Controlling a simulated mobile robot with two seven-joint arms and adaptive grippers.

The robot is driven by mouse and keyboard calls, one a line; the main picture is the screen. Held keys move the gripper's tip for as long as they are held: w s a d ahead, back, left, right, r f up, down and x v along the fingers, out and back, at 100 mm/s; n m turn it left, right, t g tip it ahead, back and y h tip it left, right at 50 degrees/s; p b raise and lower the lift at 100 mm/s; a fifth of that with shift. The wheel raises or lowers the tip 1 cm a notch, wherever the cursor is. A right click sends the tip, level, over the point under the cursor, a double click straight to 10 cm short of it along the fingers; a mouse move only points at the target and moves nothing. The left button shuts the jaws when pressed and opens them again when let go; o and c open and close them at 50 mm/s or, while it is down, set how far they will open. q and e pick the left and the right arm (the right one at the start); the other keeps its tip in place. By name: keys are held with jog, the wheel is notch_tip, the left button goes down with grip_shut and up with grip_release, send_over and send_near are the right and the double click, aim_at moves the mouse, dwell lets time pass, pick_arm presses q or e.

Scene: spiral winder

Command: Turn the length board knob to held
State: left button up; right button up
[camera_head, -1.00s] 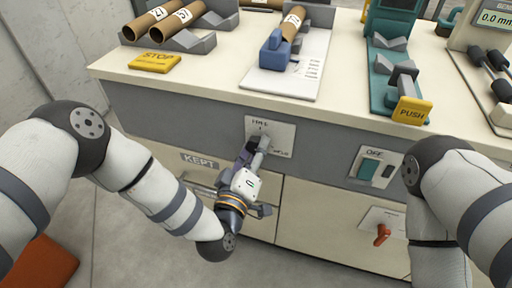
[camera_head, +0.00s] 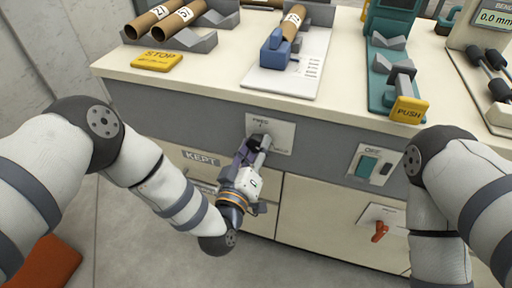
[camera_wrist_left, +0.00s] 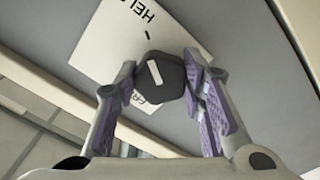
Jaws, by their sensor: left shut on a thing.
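The length board knob (camera_wrist_left: 168,78) is dark with a white mark on its face. In the left wrist view it sits between the purple-padded fingers of my left gripper (camera_wrist_left: 162,85), which is shut on it. Its white label plate (camera_wrist_left: 110,45) shows parts of two words, one starting "HEL". The head view shows the plate (camera_head: 283,134) on the grey front panel, with my left gripper (camera_head: 257,143) at the knob, which is mostly hidden there. I cannot tell exactly which word the mark points to. My right gripper is out of view.
Above is the bench top with a yellow STOP block (camera_head: 155,60), cardboard tubes (camera_head: 150,22), a white length board (camera_head: 312,70) and a yellow PUSH block (camera_head: 409,110). An OFF switch (camera_head: 368,166) and a red handle (camera_head: 380,231) are right of the knob.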

pick_arm(q)
jog(key=o, duration=1.1)
jog(key=shift+a, duration=0.1)
jog(key=shift+o, duration=0.2)
jog(key=shift+s, duration=0.1)
jog(key=v, duration=1.2)
